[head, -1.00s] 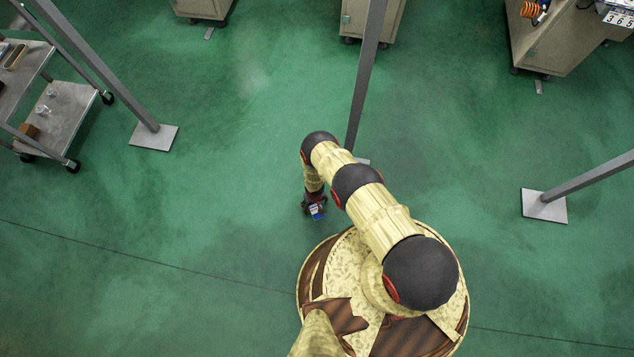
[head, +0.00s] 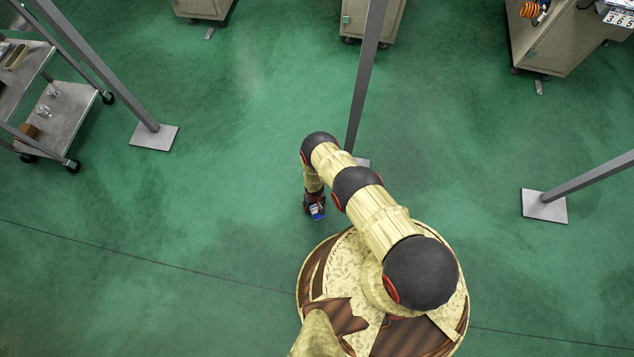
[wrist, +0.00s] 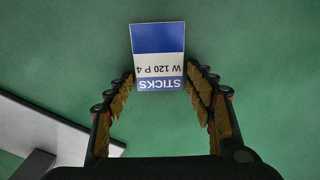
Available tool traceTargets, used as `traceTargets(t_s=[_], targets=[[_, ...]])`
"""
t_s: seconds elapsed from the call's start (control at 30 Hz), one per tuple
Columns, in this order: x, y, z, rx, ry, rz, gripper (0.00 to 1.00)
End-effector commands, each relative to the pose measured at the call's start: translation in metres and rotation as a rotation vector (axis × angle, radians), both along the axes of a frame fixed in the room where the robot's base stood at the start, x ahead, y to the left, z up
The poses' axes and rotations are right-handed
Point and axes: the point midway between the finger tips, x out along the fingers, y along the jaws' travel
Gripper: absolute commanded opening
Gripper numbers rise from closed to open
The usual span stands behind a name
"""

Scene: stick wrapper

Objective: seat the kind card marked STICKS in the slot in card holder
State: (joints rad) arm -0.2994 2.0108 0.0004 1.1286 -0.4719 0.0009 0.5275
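The kind card (wrist: 158,62) is white and blue, and its STICKS print reads upside down in the wrist view. My gripper (wrist: 160,75) has its two fingertips at the card's side edges, near the STICKS end, and holds it above the floor. In the head view my gripper (head: 314,207) hangs at the end of the bent arm, with a small bit of the card (head: 318,215) showing blue. No card holder slot can be made out in either view.
Open green floor surrounds my arm. A grey post (head: 364,85) stands just behind it, with other posts left (head: 150,135) and right (head: 545,205). A metal cart (head: 60,115) is at the left; cabinets (head: 555,45) stand at the back. The wrist view shows a pale plate (wrist: 45,130) below.

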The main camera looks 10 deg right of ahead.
Motion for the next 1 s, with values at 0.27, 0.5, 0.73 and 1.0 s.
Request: traceTargets(t_s=[0.27,0.5,0.73,1.0], targets=[[-0.0016,-0.0012,-0.0018,0.000,0.002,-0.002,0.27],[-0.0026,-0.0017,-0.0026,-0.001,0.003,-0.002,0.20],[-0.0035,-0.0020,-0.0031,-0.001,0.004,-0.002,0.19],[-0.0036,-0.0022,-0.0003,-0.001,0.005,-0.003,0.19]])
